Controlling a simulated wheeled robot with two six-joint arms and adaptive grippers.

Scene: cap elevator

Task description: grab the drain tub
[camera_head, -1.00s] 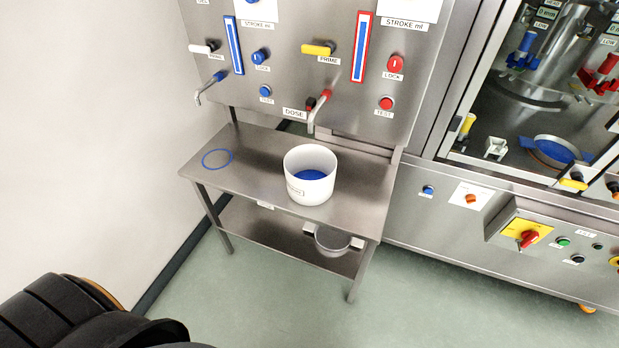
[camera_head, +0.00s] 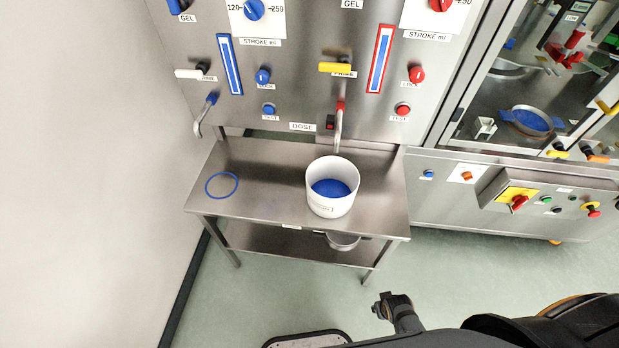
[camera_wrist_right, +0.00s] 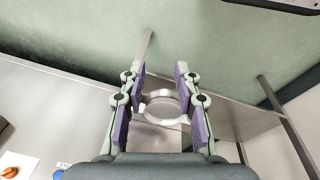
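A white tub (camera_head: 343,208) with blue inside and a small label stands upright on the steel bench, below the spout with a red fitting. I take it for the drain tub, but its label is too small to read. A round steel pan (camera_head: 343,241) is on the bench's lower shelf, partly hidden by the bench top. My right gripper (camera_wrist_right: 161,88) is open in the right wrist view, its purple pads apart and nothing held. A round metal rim (camera_wrist_right: 160,108), seemingly the pan, shows between the fingers, beyond them. My left gripper is out of view.
The bench top (camera_head: 262,170) is clear left of the tub, apart from a blue ring mark (camera_head: 221,185). A bent spout (camera_head: 199,120) hangs above the left side. A machine with a red knob (camera_head: 519,202) stands at right. Floor is open in front.

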